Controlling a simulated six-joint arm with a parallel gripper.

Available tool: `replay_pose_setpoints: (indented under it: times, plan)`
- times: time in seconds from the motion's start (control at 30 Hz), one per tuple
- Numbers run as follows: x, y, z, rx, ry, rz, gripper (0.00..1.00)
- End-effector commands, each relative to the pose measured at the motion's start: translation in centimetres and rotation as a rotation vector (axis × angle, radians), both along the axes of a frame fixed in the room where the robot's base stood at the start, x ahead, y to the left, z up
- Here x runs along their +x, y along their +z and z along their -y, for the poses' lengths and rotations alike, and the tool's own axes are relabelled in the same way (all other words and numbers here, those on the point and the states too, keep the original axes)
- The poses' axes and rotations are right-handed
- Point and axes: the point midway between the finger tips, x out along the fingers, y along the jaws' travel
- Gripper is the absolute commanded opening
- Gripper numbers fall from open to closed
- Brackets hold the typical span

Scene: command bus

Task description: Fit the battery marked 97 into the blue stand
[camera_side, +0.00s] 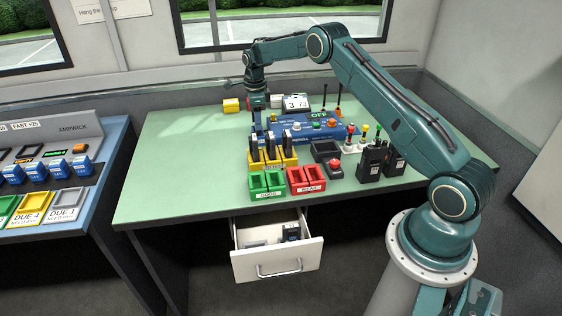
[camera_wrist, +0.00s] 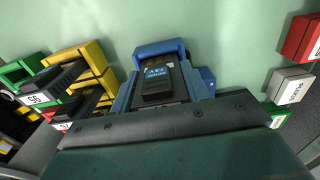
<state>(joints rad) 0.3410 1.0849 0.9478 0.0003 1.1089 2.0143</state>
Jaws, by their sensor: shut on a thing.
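My gripper (camera_side: 257,112) is low over the back left of the desk, behind the yellow stand. The gripper is shut on the battery. Whether the battery is fully down in the stand cannot be told.
The yellow stand (camera_side: 288,161) holds several black batteries close in front. Green trays (camera_side: 267,181) and red trays (camera_side: 307,180) stand nearer the desk's front edge. A blue console (camera_side: 335,131) is to the right. A yellow block (camera_side: 231,105) lies behind left. The desk's left side is clear.

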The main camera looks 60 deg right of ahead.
Motion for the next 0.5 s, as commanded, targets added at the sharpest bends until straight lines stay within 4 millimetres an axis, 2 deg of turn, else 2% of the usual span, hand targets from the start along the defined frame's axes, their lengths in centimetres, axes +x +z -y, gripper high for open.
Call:
replay_pose_setpoints:
  times: [0.5]
  plan:
    - [0.01,-0.95,0.00,0.000,0.000,0.000,0.21]
